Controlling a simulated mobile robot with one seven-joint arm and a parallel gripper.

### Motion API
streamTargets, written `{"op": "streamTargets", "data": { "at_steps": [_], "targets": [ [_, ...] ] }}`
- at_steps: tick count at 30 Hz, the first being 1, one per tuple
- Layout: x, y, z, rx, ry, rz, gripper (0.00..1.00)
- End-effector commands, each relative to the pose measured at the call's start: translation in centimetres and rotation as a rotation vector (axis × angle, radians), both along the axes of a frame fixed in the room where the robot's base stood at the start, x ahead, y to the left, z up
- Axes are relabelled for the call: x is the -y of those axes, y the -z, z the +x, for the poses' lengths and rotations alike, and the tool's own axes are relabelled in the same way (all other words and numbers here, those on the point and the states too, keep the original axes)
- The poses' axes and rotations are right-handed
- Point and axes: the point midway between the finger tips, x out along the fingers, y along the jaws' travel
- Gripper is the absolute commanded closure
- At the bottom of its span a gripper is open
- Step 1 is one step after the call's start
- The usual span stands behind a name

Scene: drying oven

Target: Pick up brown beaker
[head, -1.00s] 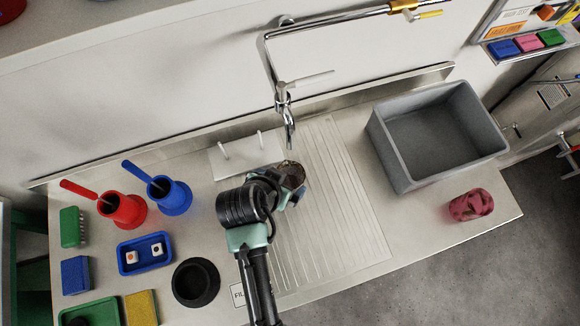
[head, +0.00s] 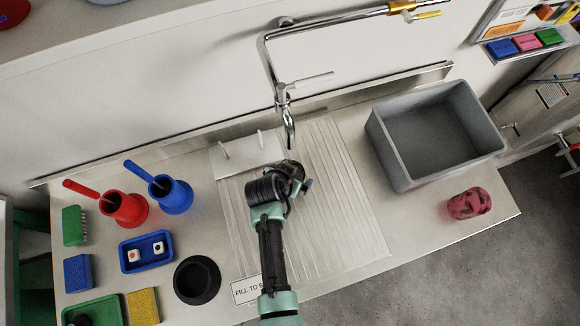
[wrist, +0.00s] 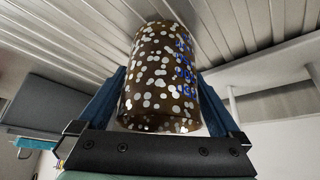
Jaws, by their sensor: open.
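The brown beaker (wrist: 160,75) has white spots and blue markings. In the wrist view it stands between the two blue fingers of my gripper (wrist: 162,98), close to the palm bar. My gripper is open, with a finger on each side of the beaker; I cannot tell whether either touches it. In the head view my gripper (head: 302,187) is over the ribbed drainboard below the tap. My wrist hides most of the beaker there.
The tap (head: 288,125) hangs just behind my gripper. A grey tub (head: 400,165) and a pink spotted beaker (head: 468,204) stand to the right. A red pot (head: 124,212), a blue pot (head: 172,197) and a dark round bowl (head: 197,280) are to the left.

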Motion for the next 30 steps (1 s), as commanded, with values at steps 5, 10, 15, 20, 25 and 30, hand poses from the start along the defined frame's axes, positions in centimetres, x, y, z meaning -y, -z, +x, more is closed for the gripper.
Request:
{"op": "streamTargets", "data": {
  "at_steps": [5,10,15,20,25,30],
  "targets": [
    [0.09,0.26,0.16,0.001,0.001,0.0,0.0],
    [0.09,0.24,0.15,0.001,0.001,0.0,0.09],
    [0.07,0.22,0.13,0.001,0.0,0.0,0.4],
    [0.06,0.23,0.13,0.0,0.0,0.0,0.68],
    [0.06,0.15,0.19,0.002,0.0,0.0,0.99],
    [0.06,0.15,0.19,0.002,0.0,0.0,1.0]
  ]
}}
